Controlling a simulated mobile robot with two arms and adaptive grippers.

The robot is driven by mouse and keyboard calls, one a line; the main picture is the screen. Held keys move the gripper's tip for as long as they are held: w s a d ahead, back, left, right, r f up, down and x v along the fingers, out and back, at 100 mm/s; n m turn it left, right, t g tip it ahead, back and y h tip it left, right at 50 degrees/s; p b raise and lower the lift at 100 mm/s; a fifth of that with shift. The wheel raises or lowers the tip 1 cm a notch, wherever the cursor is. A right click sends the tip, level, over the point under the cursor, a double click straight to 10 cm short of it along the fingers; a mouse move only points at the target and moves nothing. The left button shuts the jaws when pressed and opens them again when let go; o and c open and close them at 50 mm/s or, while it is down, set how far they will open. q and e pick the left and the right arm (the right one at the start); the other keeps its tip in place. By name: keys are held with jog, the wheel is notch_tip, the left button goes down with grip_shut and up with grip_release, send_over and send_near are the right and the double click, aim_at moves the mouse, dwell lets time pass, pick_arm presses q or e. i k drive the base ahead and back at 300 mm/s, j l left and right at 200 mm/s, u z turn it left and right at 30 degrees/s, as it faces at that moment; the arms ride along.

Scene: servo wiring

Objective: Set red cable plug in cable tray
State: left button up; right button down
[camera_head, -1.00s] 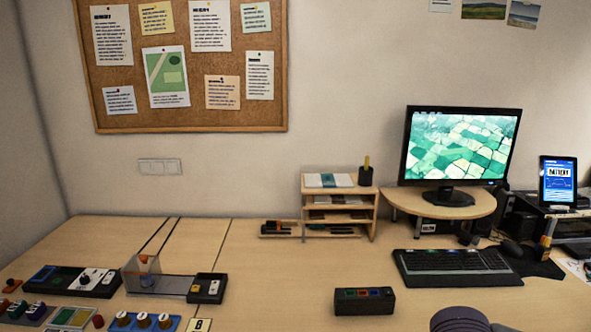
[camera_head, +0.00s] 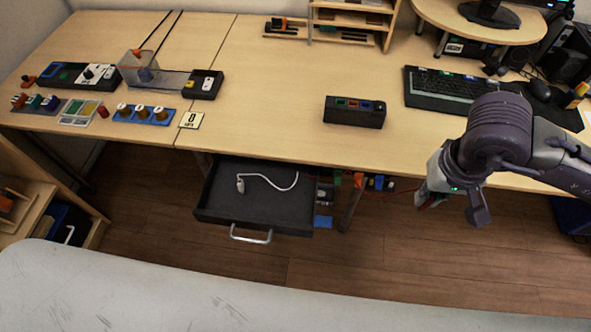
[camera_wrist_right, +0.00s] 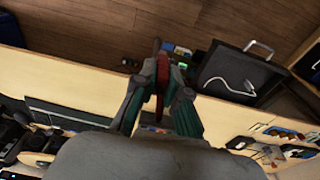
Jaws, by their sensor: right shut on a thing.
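My right gripper (camera_head: 434,192) is in front of the desk's front edge, right of the open drawer. In the right wrist view my right gripper (camera_wrist_right: 163,80) is shut on a red piece, which I take for the red cable plug (camera_wrist_right: 163,70). In the head view only a small red part of the plug (camera_head: 431,201) shows below the fingers. A thin red cable (camera_head: 398,193) runs from it leftward to small coloured parts (camera_head: 371,182) under the desk edge. I cannot tell for sure which part is the cable tray. My left gripper is not in view.
An open black drawer (camera_head: 210,203) holds a white cable (camera_head: 268,179). The desk (camera_head: 270,100) carries a dark box with coloured sockets (camera_head: 355,112), a keyboard (camera_head: 450,88) and control parts at left. The floor (camera_head: 350,260) below is mostly clear.

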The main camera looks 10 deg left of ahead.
aim_at(275, 196)
jog(key=i+l+u, duration=0.1)
jog(key=l+u, duration=0.5)
jog(key=u, duration=0.15)
jog(key=l+u, duration=0.4)
jog(key=u, duration=0.6)
